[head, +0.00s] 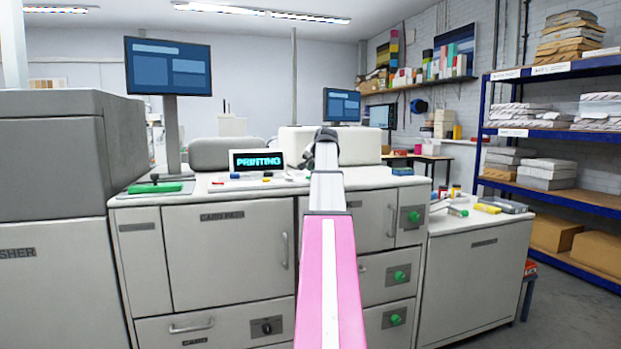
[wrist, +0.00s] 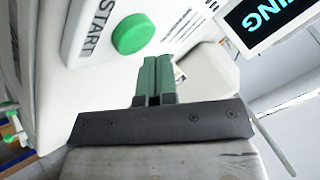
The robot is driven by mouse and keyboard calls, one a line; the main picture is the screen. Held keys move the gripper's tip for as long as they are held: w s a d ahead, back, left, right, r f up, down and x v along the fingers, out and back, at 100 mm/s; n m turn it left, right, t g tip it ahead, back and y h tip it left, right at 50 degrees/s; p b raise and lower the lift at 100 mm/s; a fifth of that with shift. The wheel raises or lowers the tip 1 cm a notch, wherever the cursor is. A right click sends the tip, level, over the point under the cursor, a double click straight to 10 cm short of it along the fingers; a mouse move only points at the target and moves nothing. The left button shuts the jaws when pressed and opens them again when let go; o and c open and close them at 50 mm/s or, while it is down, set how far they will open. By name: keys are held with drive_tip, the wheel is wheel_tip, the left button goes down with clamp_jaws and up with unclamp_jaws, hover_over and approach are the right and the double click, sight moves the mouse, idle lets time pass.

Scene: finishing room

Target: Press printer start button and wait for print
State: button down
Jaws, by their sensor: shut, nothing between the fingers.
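The printer (head: 240,215) is a wide light-grey machine, and its small display (head: 257,161) reads "PRINTING". Part of that display (wrist: 268,22) also shows at the upper right of the wrist view. The round green start button (wrist: 134,34) sits on a white panel beside the word "START" in the wrist view. My gripper (wrist: 156,62) is shut and empty, its green fingertips close together just beside and below the button in the picture. I cannot tell whether they touch it. In the head view my gripper (head: 326,137) is over the printer top, and the start button is hidden there.
A monitor (head: 168,66) on a post stands at the left of the printer top, near a green stapler-like tool (head: 155,187). A lower side cabinet (head: 475,265) stands at the right with small items on it. Blue shelving (head: 556,134) holds paper and boxes. Floor is clear at the lower right.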

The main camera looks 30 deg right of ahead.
drive_tip(key=shift+r, duration=0.2)
drive_tip(key=shift+r, duration=2.4)
